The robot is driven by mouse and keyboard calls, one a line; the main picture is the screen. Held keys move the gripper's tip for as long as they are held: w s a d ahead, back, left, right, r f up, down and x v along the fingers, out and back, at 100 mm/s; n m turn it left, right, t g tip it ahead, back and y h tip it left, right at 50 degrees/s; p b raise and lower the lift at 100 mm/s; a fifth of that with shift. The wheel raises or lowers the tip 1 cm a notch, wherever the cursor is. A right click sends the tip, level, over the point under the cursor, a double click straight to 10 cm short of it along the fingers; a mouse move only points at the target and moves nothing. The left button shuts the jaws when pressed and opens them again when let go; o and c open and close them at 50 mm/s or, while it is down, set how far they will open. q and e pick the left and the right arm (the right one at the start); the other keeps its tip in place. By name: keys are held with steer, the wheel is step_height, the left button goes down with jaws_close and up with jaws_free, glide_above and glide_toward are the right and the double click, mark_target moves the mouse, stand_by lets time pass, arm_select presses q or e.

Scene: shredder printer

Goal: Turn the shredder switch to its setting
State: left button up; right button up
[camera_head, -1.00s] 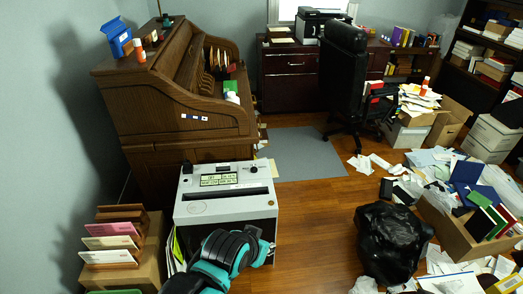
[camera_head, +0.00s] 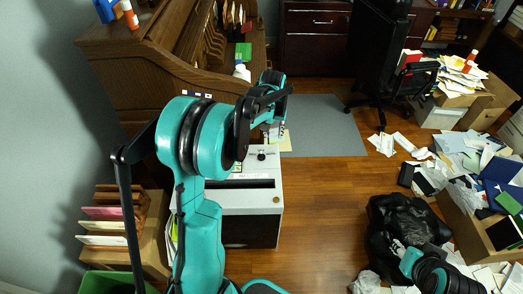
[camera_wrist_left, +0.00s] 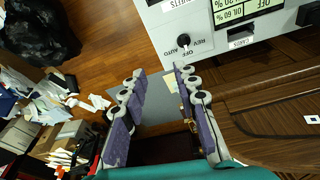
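The shredder (camera_head: 260,207) is a white and black box in front of the wooden desk. Its switch (camera_wrist_left: 183,40) is a small black round knob on the white top panel, with REV, OFF and AUTO printed beside it. Its light mark seems to face OFF. The knob also shows small in the head view (camera_head: 262,155). My left gripper (camera_wrist_left: 160,72) is open and empty, its two fingers apart, with the knob just beyond the right fingertip in the wrist view. I cannot tell any contact. My left arm hides part of the shredder top.
The roll-top desk (camera_head: 140,62) stands close behind the shredder. A letter rack (camera_head: 112,225) is at its left. A black trash bag (camera_head: 385,225) and a paper-filled box (camera_head: 470,228) lie to the right. Wooden floor between is clear.

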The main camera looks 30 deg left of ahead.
arm_select(q)
steer(key=w+a+f+n+g, duration=0.1)
steer(key=w+a+f, duration=0.3)
steer(key=f, duration=0.3)
steer(key=g+p, duration=0.1)
glide_above(261, 154)
steer(key=shift+n+h, duration=0.3)
steer(key=shift+n, duration=0.1)
step_height(261, 154, down, 7)
steer(key=shift+d+r, duration=0.1)
step_height(261, 154, down, 8)
steer(key=b, duration=0.2)
steer(key=shift+b, duration=0.4)
steer(key=shift+r, duration=0.1)
jaws_close()
